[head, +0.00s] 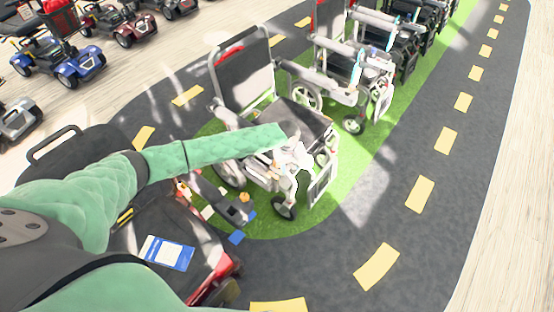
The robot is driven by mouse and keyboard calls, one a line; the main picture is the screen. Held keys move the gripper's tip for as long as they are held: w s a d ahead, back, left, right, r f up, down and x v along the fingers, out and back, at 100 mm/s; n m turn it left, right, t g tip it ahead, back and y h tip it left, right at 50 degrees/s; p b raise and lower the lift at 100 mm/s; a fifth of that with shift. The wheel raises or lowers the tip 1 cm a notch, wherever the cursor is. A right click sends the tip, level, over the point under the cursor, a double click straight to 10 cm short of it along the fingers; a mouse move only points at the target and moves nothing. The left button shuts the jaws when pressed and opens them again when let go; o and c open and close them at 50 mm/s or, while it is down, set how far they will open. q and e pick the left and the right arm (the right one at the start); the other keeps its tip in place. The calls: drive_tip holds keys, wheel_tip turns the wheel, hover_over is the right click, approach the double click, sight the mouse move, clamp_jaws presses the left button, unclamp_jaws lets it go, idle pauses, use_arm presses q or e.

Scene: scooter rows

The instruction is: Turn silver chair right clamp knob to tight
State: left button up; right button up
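The silver chair (243,78) is a wheelchair with a dark seat and backrest, at the near end of a row on the green strip. My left arm, in a green quilted sleeve, reaches from the left across the chair. My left gripper (301,158) is pale and small, at the chair's front armrest area, over or against the frame. I cannot tell whether its fingers are open or touching anything. The right clamp knob cannot be made out; the gripper and arm cover part of that area. My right gripper is not in view.
More wheelchairs (345,60) stand behind along the green strip. A red and black scooter (213,262) with a blue-and-white card (167,252) is close at lower left. Other scooters (62,62) stand at upper left. The dark lane with yellow dashes at right is clear.

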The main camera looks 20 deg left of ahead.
use_arm(q)
drive_tip(key=w+a+r, duration=0.1)
drive_tip(key=a, duration=0.1)
drive_tip(key=w+a+r+n, duration=0.1)
drive_tip(key=a, duration=0.1)
drive_tip(key=w+a+r+n+y, duration=0.1)
drive_tip(key=a+r, duration=0.1)
drive_tip(key=shift+w, duration=0.3)
drive_tip(key=shift+w+a+r+n, duration=0.1)
drive_tip(key=shift+w+a+n, duration=0.1)
drive_tip(key=shift+a+n, duration=0.1)
drive_tip(key=shift+f, duration=0.3)
wheel_tip(320, 180, down, 6)
drive_tip(key=shift+r+p, duration=0.2)
drive_tip(key=shift+p, duration=1.05)
drive_tip(key=shift+a+f, duration=0.1)
drive_tip(key=shift+f, duration=0.65)
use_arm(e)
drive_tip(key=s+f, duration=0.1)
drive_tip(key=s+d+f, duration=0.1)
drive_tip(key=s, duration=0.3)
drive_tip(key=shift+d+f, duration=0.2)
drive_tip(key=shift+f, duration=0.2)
use_arm(q)
drive_tip(key=shift+c, duration=0.4)
drive_tip(key=c, duration=0.6)
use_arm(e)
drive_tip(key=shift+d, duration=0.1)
